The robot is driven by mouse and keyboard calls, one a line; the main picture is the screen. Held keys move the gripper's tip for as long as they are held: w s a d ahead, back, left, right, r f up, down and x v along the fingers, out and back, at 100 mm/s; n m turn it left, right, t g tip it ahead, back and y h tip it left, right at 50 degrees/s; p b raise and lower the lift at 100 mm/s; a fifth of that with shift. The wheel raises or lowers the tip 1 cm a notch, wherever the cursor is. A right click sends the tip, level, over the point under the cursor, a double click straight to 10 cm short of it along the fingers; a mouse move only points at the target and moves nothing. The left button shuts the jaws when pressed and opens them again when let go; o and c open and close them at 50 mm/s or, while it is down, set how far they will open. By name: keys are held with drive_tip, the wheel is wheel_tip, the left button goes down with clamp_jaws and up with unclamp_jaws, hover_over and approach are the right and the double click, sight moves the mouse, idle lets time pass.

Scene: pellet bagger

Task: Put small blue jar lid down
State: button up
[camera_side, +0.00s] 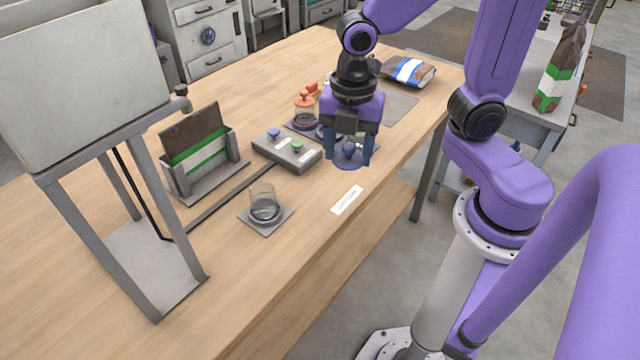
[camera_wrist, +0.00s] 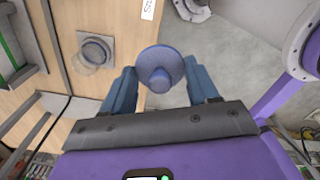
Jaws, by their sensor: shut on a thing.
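The small blue jar lid (camera_side: 348,155) is a round blue disc with a knob on top. My gripper (camera_side: 348,148) is shut on it near the table's front edge. In the wrist view the lid (camera_wrist: 162,62) shows between the two blue fingers (camera_wrist: 160,84), with table edge and floor behind it. The height of the lid over the table is hard to tell. A glass jar (camera_side: 264,206) with no lid stands on a grey square pad (camera_side: 283,219). It also shows in the wrist view (camera_wrist: 92,52).
A grey box (camera_side: 285,156) with blue and green knobs lies left of my gripper. Behind it stands an orange-lidded jar (camera_side: 304,113). A white label (camera_side: 347,199) lies near the front edge. A bag holder (camera_side: 207,180) and metal stand (camera_side: 170,270) are left. Bare wood surrounds the label.

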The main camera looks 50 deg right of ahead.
drive_tip(key=s+d+f, duration=0.4)
drive_tip(key=s+d, duration=0.1)
drive_tip(key=d, duration=0.1)
hover_over(321, 194)
drive_tip(key=f, duration=0.9)
drive_tip(key=shift+s+f, duration=0.2)
drive_tip(key=shift+f, duration=0.15)
drive_tip(key=shift+w+f, duration=0.15)
drive_tip(key=shift+f, duration=1.7)
drive_tip(key=shift+f, duration=0.15)
drive_tip(key=o, duration=1)
